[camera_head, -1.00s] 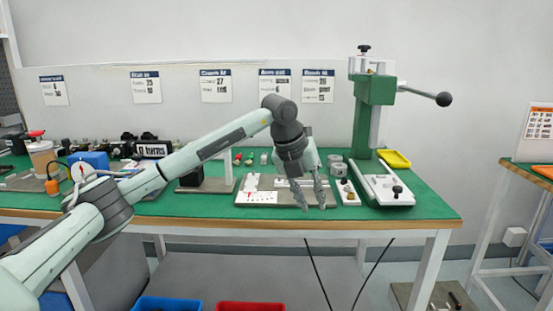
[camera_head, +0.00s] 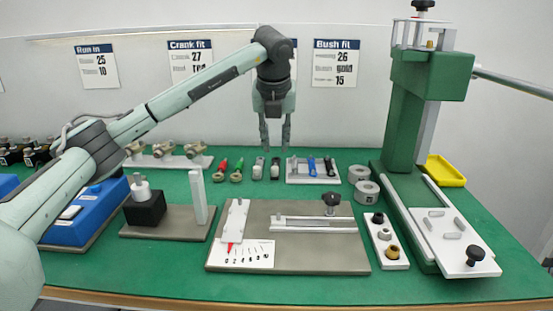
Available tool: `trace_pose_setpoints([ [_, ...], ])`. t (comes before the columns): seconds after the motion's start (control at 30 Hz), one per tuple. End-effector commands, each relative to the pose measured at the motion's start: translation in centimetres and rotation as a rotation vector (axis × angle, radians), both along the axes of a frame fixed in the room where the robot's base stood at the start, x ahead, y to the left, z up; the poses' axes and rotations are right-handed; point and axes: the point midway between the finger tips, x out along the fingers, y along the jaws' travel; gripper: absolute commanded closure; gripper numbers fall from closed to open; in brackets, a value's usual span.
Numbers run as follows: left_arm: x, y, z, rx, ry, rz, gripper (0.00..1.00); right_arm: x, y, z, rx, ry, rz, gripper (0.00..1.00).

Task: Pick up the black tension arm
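My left gripper (camera_head: 275,147) points straight down over the back of the green bench, its two fingers apart with nothing visible between them. Just below its fingertips stands a slim black part (camera_head: 275,170), which looks like the black tension arm. A similar dark part with a pale top (camera_head: 258,169) stands beside it on the left. A gap shows between the fingertips and both parts, though depth is hard to judge. A red part (camera_head: 222,171) and a green part (camera_head: 237,172) stand further left in the same row. My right gripper is not in view.
A pale rack (camera_head: 300,180) with blue and dark pieces stands right of the row. A grey fixture board (camera_head: 300,262) lies in front, with a green press (camera_head: 402,115) at right. A black block (camera_head: 145,211) and blue box (camera_head: 85,225) are at left.

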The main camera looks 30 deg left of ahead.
Motion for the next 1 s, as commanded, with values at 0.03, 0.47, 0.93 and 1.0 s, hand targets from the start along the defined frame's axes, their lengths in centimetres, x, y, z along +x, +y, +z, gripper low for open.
trace_pose_setpoints([
  [0.03,0.0,0.0,0.0,0.0,0.0,-0.001,0.76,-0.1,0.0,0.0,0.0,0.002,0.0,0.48],
  [0.47,1.3,0.8,-4.3,0.0,0.004,0.001,0.76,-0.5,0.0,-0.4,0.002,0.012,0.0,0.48],
  [0.93,2.4,1.3,-7.4,0.0,0.0,-0.001,0.76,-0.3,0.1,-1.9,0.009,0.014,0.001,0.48],
  [1.0,2.4,1.3,-7.4,0.0,0.0,-0.001,0.81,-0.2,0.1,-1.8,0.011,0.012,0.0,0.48],
])
